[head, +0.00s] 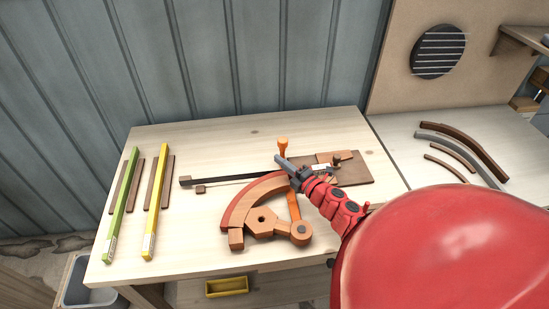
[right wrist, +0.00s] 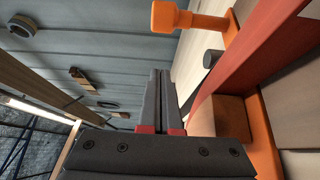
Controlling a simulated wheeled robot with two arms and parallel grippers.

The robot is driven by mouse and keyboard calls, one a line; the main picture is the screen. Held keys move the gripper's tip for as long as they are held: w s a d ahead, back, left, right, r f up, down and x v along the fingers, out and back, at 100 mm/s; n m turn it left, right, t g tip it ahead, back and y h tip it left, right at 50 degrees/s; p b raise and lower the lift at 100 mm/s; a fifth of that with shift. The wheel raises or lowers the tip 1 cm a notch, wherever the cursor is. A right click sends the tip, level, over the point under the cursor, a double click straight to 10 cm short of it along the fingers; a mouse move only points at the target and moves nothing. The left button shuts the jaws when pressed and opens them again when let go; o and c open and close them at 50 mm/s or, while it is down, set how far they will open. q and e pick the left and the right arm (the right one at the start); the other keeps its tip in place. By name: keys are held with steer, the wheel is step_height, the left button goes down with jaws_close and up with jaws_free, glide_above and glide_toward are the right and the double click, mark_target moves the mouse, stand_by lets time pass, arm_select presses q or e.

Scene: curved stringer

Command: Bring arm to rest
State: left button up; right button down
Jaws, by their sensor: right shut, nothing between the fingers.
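My right arm reaches in from the lower right of the head view, its red wrist over the right half of the wooden table (head: 215,140). My right gripper (head: 280,161) is shut and empty above the curved wooden jig (head: 262,222), beside an orange clamp knob (head: 283,145). In the right wrist view the gripper fingers (right wrist: 161,75) lie together with nothing between them. The orange knob (right wrist: 190,20) and a red curved strip (right wrist: 262,62) show just to their right. I cannot tell if the gripper touches the jig. My left gripper is not in view.
Green (head: 122,205) and yellow (head: 156,205) long bars lie at the table's left, with brown strips beside them. A dark straight bar (head: 225,180) and a brown board (head: 355,172) lie behind the jig. Several curved strips (head: 465,150) lie on the right-hand table. The table's back left is clear.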

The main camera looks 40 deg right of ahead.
steer(key=s+b, duration=0.1)
steer(key=s, duration=0.3)
steer(key=shift+s+d, duration=0.15)
steer(key=shift+s, duration=0.05)
steer(key=shift+d, duration=0.1)
